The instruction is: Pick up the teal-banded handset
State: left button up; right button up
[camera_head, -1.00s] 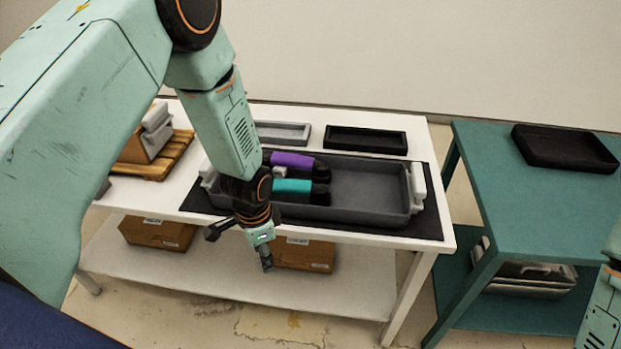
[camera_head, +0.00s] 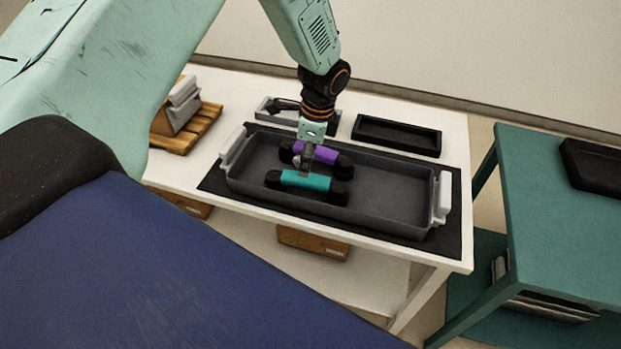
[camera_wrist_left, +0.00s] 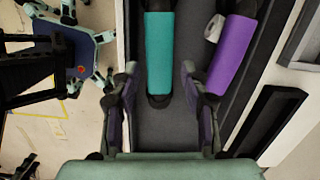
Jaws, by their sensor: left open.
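The teal-banded handset (camera_head: 305,181) lies in the left part of the dark grey tray (camera_head: 392,202), with black ends on either side of its band. A purple-banded handset (camera_head: 325,154) lies just behind it, roughly parallel. My left gripper (camera_head: 306,166) is over the two handsets, close to the teal band and partly covering the purple one. In the left wrist view my left gripper (camera_wrist_left: 160,84) is open and empty. There the teal band (camera_wrist_left: 160,50) lies in line with the gap between the fingers, and the purple band (camera_wrist_left: 232,50) is to the right. My right gripper is out of view.
The tray has white end handles (camera_head: 442,198) and stands on a white table (camera_head: 455,150). An empty black tray (camera_head: 397,137) and a light grey tray (camera_head: 265,112) are behind. A wooden pallet (camera_head: 205,125) is left. A teal table (camera_head: 560,220) stands right.

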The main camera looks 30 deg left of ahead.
aim_at(308, 179)
pick_arm(q)
jog(key=shift+w+d+r, duration=0.2)
jog(key=shift+w, duration=0.15)
jog(key=shift+w+d+f, duration=0.1)
jog(key=shift+w+d, duration=0.1)
jog(key=shift+d, duration=0.05)
jog(key=shift+s+f, duration=0.1)
jog(key=shift+f, duration=0.2)
jog(key=f, duration=0.1)
jog(key=s+a+f, duration=0.1)
jog(key=shift+s+a+f, duration=0.2)
jog(key=shift+a+f, duration=0.05)
jog(key=shift+f, duration=0.05)
jog(key=f, duration=0.3)
jog(key=shift+w+d+f, duration=0.2)
jog(key=shift+f, duration=0.15)
jog(key=shift+w+d+f, duration=0.1)
jog(key=shift+w+f, duration=0.05)
jog(key=shift+f, duration=0.05)
jog(key=shift+s+a, duration=0.35)
jog(key=shift+a, duration=0.1)
jog(key=shift+c, duration=0.8)
jog(key=shift+w+d, duration=0.25)
jog(key=shift+d, duration=0.15)
jog(key=c, duration=0.6)
jog(key=shift+s+a, duration=0.2)
jog(key=shift+a, duration=0.1)
grip_shut()
